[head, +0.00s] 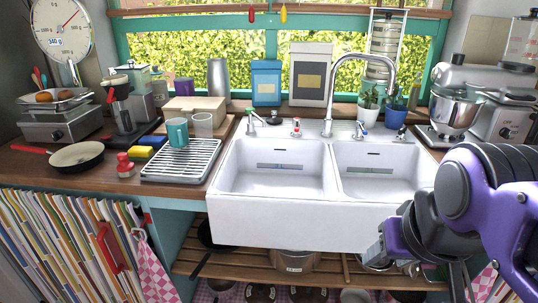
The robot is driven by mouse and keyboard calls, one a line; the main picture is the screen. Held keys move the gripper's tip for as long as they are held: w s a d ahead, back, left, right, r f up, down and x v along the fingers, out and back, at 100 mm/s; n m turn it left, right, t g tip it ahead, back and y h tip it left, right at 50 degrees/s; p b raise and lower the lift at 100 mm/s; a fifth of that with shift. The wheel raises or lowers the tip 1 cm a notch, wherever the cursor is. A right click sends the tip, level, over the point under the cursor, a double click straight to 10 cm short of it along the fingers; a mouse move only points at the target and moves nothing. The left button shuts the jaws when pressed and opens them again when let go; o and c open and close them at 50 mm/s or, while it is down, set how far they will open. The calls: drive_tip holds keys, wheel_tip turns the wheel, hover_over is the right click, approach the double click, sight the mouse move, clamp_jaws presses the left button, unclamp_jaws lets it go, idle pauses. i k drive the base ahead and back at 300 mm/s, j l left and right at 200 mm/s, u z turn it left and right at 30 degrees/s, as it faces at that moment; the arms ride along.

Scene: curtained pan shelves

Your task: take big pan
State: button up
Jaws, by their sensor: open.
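Several pans show, and I cannot tell which one is the big pan. A frying pan (76,156) with a cream inside and a red handle lies on the counter at left. A dark pan (212,238) with a long handle is on the slatted shelf under the sink, partly hidden. A large steel pot (292,261) stands in the middle of that shelf, its top hidden by the sink front. My gripper (384,246) is at the right, in front of the sink's lower right, open and holding nothing that I can see. My purple arm partly hides it.
The slatted shelf (330,272) lies below the white double sink (285,222). More cookware stands lower down, partly cut off. Tall books (65,240) and a pink checked cloth (152,268) are at left. A drying rack (181,160) is on the counter.

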sight(204, 234)
drive_tip(key=i+j+u, duration=0.2)
drive_tip(key=j, duration=0.2)
drive_tip(key=j+u, duration=0.2)
drive_tip(key=j, duration=0.25)
drive_tip(key=i+j+u, duration=0.15)
drive_tip(key=j, duration=0.25)
